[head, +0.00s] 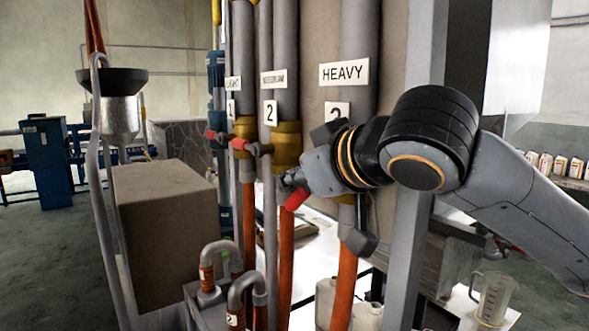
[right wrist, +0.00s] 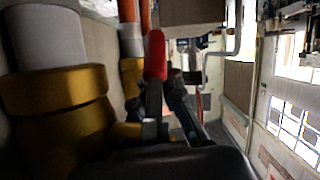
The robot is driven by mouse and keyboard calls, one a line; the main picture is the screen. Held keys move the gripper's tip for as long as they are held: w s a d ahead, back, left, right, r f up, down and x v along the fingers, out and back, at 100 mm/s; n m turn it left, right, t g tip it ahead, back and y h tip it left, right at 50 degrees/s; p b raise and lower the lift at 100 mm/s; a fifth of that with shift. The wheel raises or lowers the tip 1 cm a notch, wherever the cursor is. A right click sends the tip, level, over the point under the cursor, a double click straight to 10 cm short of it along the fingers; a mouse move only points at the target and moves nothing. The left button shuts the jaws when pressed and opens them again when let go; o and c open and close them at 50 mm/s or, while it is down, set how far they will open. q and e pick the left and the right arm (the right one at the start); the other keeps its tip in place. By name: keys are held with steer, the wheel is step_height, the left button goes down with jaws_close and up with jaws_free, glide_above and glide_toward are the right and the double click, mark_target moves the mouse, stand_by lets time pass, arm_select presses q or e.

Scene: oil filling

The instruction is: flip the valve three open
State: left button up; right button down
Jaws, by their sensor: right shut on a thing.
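My right gripper (head: 290,182) is shut on this handle. My arm and wrist hide most of that valve's body in the head view. In the right wrist view, the red handle (right wrist: 155,55) stands up in front of the dark gripper fingers (right wrist: 165,105), with a large gold fitting (right wrist: 58,90) at left. The exact finger contact is dark and hard to see. My left gripper is not in view.
Two other red valve handles (head: 217,135) (head: 241,144) sit on the neighbouring pipes, left of my gripper. A grey post (head: 412,225) stands close beside my right wrist. A cardboard-brown box (head: 165,230) is at left. A clear measuring jug (head: 493,298) is at lower right.

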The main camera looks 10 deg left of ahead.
mark_target(297, 203)
steer(key=shift+s+a+f, duration=0.15)
steer(key=shift+f, duration=0.3)
steer(key=shift+s+d+f+g+h+p, duration=0.15)
steer(key=shift+d+f+g+h+p, duration=0.1)
steer(key=shift+g+h+p, duration=0.35)
steer(key=shift+s+d+f, duration=0.15)
steer(key=shift+s+f, duration=0.1)
steer(key=shift+f, duration=0.45)
steer(key=shift+s+d+f+p, duration=0.15)
steer(key=shift+f+p, duration=0.1)
steer(key=shift+p, duration=0.3)
steer(key=shift+s+d, duration=0.15)
steer(key=shift+s, duration=0.05)
steer(key=shift+s+d+p, duration=0.15)
steer(key=shift+p, duration=0.25)
steer(key=shift+f+g+h+p, duration=0.15)
steer(key=shift+g+h+p, duration=0.2)
steer(key=shift+g+h, duration=0.2)
steer(key=shift+d, duration=0.1)
